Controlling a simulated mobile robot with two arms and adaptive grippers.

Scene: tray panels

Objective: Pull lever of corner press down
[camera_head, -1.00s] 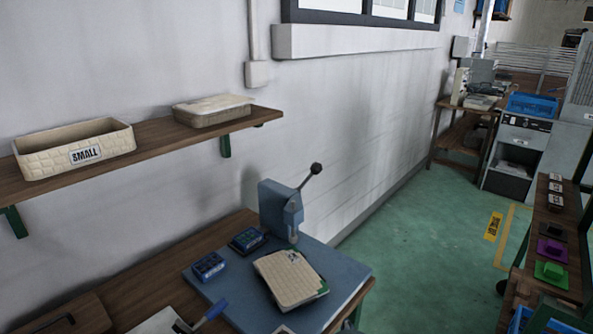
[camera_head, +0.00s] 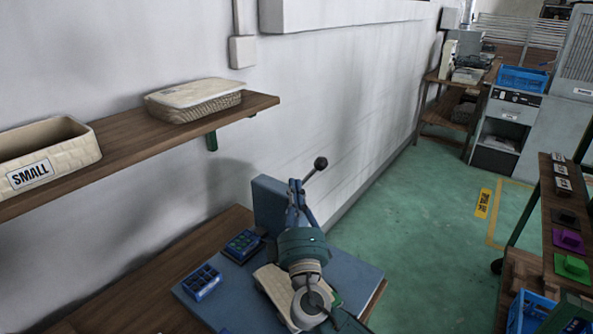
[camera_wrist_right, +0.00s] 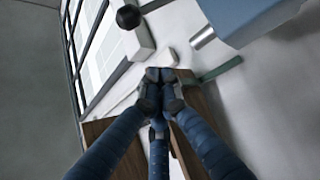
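The blue corner press (camera_head: 268,203) stands on a blue board at the wall side of the bench. Its lever (camera_head: 312,172) points up and to the right and ends in a black ball knob (camera_head: 320,163). My right gripper (camera_head: 294,187) is in front of the press, beside the lower part of the lever, and hides much of the press head. In the right wrist view its fingertips (camera_wrist_right: 161,76) are together with nothing seen between them. The knob (camera_wrist_right: 128,17) and part of the blue press (camera_wrist_right: 250,14) show beyond the fingertips, apart from them. My left gripper is out of view.
Two blue boxes (camera_head: 202,282) lie on the blue board (camera_head: 222,310). A cream tray panel (camera_head: 274,287) lies partly under my right arm. A wall shelf (camera_head: 150,141) at the left holds cream baskets (camera_head: 196,99).

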